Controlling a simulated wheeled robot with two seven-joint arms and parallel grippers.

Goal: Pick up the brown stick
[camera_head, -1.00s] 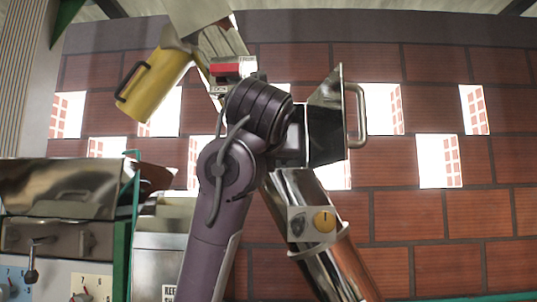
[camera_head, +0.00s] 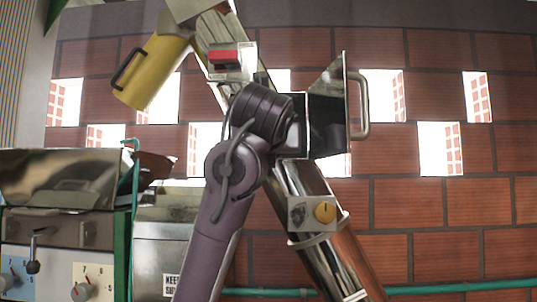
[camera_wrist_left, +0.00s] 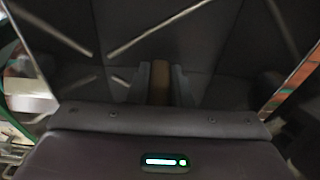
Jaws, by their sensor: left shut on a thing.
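The brown stick (camera_wrist_left: 160,84) stands upright in the middle of the left wrist view. The two grey fingers of my left gripper (camera_wrist_left: 160,88) are on either side of it, shut on it. Only a short length of the stick shows; its lower end is hidden behind the wrist. In the head view my purple left arm rises in front of a metal chute, and its gripper and the stick cannot be made out there. My right gripper is in neither view.
Dark metal walls (camera_wrist_left: 225,50) surround the gripper closely. In the head view a steel hopper with a handle (camera_head: 360,105) and a shiny tube (camera_head: 318,235) stand right of my arm. A yellow cylinder (camera_head: 152,70) hangs at the upper left; control panels are at the lower left.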

